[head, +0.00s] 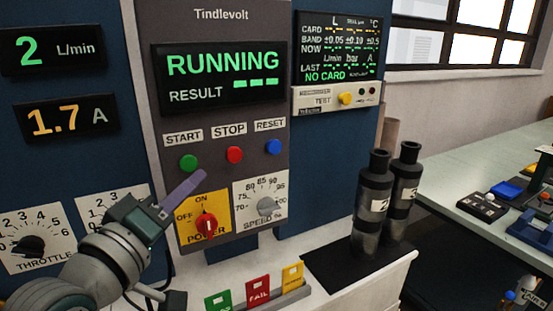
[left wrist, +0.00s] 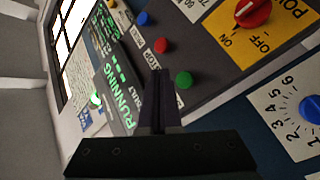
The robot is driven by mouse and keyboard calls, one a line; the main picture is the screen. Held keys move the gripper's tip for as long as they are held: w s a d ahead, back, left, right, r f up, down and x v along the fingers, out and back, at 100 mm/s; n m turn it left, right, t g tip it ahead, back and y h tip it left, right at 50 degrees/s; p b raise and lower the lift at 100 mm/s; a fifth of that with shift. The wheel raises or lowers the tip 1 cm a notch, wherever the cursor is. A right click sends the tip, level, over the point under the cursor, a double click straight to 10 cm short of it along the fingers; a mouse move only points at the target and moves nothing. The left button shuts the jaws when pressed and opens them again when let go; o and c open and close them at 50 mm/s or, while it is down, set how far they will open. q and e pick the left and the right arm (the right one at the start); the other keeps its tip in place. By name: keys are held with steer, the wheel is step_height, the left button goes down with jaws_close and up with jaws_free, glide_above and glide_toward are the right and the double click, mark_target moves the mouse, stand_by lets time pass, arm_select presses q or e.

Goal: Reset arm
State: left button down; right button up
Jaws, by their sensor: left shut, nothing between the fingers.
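My left gripper (head: 185,190) is in front of the control panel (head: 222,135), with its purple-grey fingers together and empty. In the head view its tip is below the green START button (head: 188,162) and near the yellow POWER switch plate (head: 203,216). In the left wrist view the shut fingers (left wrist: 161,80) point toward the panel, with the green START button (left wrist: 184,80) just right of them. The panel's display (head: 222,78) reads RUNNING with dashes for RESULT. My right gripper does not show.
Two dark cylinders (head: 371,205) stand on a black mat at the bench's right. Green, red and yellow cards (head: 258,291) stand in a holder at the bench front. A side table (head: 430,185) with several parts is at the right. A THROTTLE dial (head: 31,245) is at the left.

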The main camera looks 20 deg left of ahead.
arm_select(q)
steer(key=s+d+f+m+g+h, duration=0.3)
steer(key=s+d+f+m+g, duration=0.4)
steer(key=d, duration=0.1)
steer(key=s+m+g+y, duration=0.1)
steer(key=s+m+g, duration=0.6)
steer(key=s, duration=1.1)
step_height(320, 180, up, 32)
steer(key=n+g+p, duration=0.1)
steer(key=p, duration=3.2)
steer(key=shift+w+d+r, duration=0.15)
steer(key=shift+w+d, duration=0.1)
steer(key=shift+d, duration=0.2)
